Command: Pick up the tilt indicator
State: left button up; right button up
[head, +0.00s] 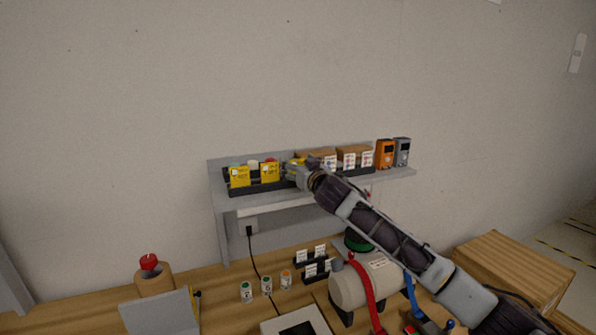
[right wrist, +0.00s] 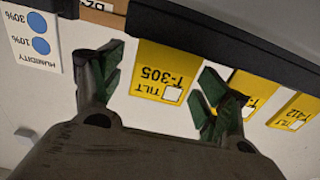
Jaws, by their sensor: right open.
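Several yellow tilt indicator cards hang along the shelf's front, upside down in the right wrist view. The tilt indicator marked T-305 (right wrist: 150,70) is between the fingers of my right gripper (right wrist: 162,75), which is open and has a finger on each side of it. Another yellow card (right wrist: 250,86) and one marked T-412 (right wrist: 295,112) are to its right. In the head view, two yellow cards (head: 239,177) (head: 270,173) show left of my right gripper (head: 296,174), which mostly hides a third. My left gripper is not in view.
The grey shelf (head: 395,178) also holds brown boxes with white labels (head: 349,160), an orange device (head: 385,154) and a grey one (head: 402,152). A white humidity card (right wrist: 35,40) is left of the fingers. Below are a tank (head: 362,283) and small jars (head: 266,286).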

dwell(0.4)
jog(key=c, duration=0.9)
jog(key=shift+r+b, duration=0.8)
jog(key=shift+r, duration=4.2)
